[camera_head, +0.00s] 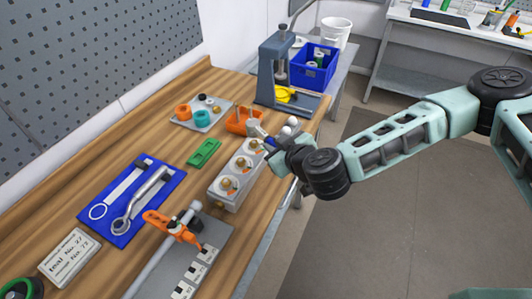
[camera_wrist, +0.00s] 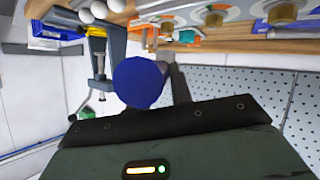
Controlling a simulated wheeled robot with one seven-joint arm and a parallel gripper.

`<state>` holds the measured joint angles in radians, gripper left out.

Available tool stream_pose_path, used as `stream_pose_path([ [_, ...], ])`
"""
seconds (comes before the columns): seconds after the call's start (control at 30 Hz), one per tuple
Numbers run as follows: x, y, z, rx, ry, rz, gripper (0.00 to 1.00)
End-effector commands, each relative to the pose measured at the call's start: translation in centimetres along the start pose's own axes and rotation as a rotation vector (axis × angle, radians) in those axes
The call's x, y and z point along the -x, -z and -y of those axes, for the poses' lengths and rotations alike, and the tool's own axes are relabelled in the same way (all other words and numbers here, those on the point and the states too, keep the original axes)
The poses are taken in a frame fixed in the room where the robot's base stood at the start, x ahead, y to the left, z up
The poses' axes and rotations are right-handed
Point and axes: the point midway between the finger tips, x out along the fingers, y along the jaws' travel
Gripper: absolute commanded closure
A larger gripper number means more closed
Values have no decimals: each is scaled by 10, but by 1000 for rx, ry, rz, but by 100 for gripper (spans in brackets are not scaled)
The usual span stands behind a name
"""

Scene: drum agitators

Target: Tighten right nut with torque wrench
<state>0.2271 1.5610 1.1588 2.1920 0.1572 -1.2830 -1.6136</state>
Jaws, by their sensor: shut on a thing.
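A grey block (camera_head: 222,198) on the wooden bench carries a row of three brass nuts on white discs with orange marks. The nearest nut (camera_head: 229,184) and the middle nut (camera_head: 242,162) show clearly; the far right nut (camera_head: 252,146) is close beside my gripper. My gripper (camera_head: 272,143) is shut on a tool, seemingly the torque wrench, with a grey metal part (camera_head: 255,129) near the right nut. Its round blue end (camera_wrist: 138,82) fills the middle of the wrist view.
A blue mat (camera_head: 165,205) holds a spanner (camera_head: 145,197) beside a white tool outline. An orange clamp (camera_head: 172,226) sits nearer. Beyond the block stand an orange bin (camera_head: 240,122), a grey press (camera_head: 276,75) and a blue crate (camera_head: 313,68). White balls (camera_head: 292,121) are close to my gripper.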

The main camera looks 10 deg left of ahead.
Motion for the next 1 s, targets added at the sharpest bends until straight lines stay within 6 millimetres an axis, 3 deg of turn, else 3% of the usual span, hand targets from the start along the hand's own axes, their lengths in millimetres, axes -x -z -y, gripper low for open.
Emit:
stream_pose_path([
  [0.7, -16, -4, -57, 234, 445, -134, 100],
  [1.0, -36, -9, -70, 329, 619, -185, 100],
])
